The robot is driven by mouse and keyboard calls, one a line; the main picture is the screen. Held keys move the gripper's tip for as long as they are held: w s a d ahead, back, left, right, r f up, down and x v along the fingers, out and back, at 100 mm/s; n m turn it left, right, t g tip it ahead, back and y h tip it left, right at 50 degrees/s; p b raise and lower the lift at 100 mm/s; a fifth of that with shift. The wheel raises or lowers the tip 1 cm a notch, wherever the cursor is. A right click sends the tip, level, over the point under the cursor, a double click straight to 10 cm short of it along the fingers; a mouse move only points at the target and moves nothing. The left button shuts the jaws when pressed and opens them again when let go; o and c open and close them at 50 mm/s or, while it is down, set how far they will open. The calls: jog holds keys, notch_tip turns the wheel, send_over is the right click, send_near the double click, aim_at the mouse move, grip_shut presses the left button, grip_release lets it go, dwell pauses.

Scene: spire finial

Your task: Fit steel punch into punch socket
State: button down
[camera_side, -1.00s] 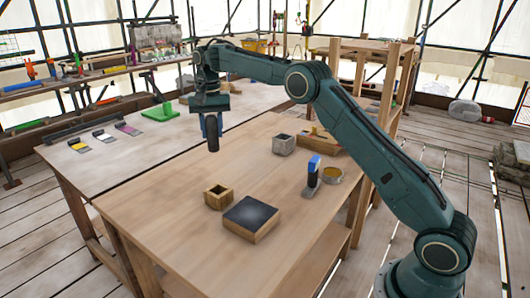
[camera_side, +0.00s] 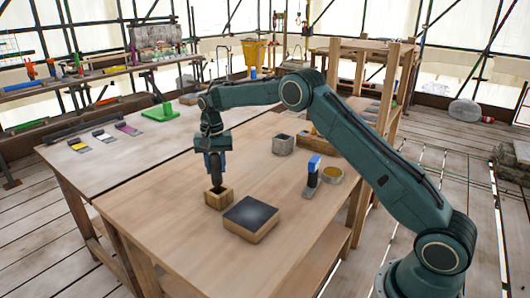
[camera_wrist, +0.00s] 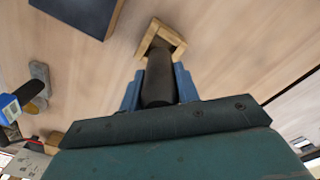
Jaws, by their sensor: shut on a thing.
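The steel punch (camera_side: 216,172) is a dark cylinder held upright in my gripper (camera_side: 216,160). In the wrist view the punch (camera_wrist: 159,78) sits between the two blue fingers of my gripper (camera_wrist: 159,92), which are shut on it. The punch socket (camera_side: 218,199) is a small square wooden box with an open top, on the table. The punch's lower end is at the socket's opening in the side view. In the wrist view the punch's far end overlaps the socket (camera_wrist: 175,38). How deep the tip sits, if at all inside, I cannot tell.
A wooden block with a dark top (camera_side: 250,215) stands close to the socket's right. A blue-handled tool (camera_side: 313,170), a round tin (camera_side: 331,175) and a grey stone cup (camera_side: 283,145) stand farther right. The table's front left (camera_side: 170,230) is clear.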

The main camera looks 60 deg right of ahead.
aim_at(214, 154)
jog(key=shift+f, duration=2.8)
jog(key=shift+f, duration=0.15)
jog(key=c, duration=1)
grip_release()
jog(key=shift+c, duration=0.2)
notch_tip(214, 154, up, 11)
jog(key=shift+r, duration=0.6)
